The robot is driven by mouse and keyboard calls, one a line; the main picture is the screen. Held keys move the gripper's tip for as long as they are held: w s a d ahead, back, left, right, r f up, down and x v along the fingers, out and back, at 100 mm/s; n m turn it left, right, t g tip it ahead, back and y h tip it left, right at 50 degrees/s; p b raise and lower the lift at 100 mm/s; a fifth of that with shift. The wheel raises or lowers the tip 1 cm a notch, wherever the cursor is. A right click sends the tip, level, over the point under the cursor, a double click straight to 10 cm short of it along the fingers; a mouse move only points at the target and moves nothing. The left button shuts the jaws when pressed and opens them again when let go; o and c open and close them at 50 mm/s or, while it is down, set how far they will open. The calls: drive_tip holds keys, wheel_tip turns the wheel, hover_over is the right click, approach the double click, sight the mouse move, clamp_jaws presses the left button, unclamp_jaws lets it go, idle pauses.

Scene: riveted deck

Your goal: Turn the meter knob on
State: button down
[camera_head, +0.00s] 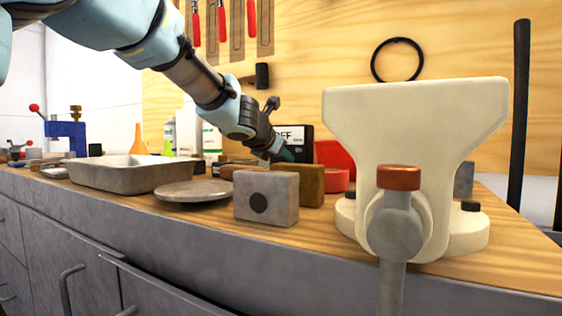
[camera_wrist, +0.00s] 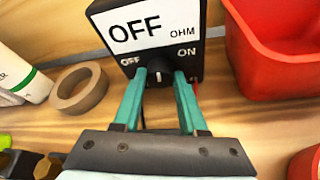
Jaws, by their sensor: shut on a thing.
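The meter (camera_head: 296,141) is a black box with a white display reading OFF, standing toward the back of the bench. In the wrist view the meter (camera_wrist: 148,32) shows OFF at left and ON at right above its knob. The black knob (camera_wrist: 159,75) has a white mark that points about straight up. My gripper (camera_wrist: 160,78) is shut on the knob, with a teal finger on each side. In the head view my gripper (camera_head: 286,155) reaches down to the meter's front, and the knob is hidden there.
A red bin (camera_wrist: 275,50) stands close on the right of the meter, and a tape roll (camera_wrist: 79,88) lies to the left. A grey block (camera_head: 266,198), a brown block (camera_head: 311,186) and a cream vise (camera_head: 415,120) stand nearer the bench front. A metal tray (camera_head: 128,176) is at left.

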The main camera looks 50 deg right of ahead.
drive_tip(key=shift+w, duration=0.1)
drive_tip(key=shift+f+m+b, duration=0.1)
drive_tip(key=shift+m+b, duration=0.3)
drive_tip(key=shift+b, duration=0.05)
drive_tip(key=shift+t, duration=0.4)
drive_tip(key=shift+s+f+m+t+b, duration=0.2)
drive_tip(key=shift+m+t+b, duration=0.2)
drive_tip(key=shift+m+b, duration=0.55)
drive_tip(key=m+t+b, duration=0.1)
drive_tip(key=m+b, duration=0.1)
drive_tip(key=shift+m+t+b, duration=0.25)
drive_tip(key=shift+t+b, duration=0.1)
drive_tip(key=shift+t, duration=0.05)
drive_tip(key=shift+r, duration=0.1)
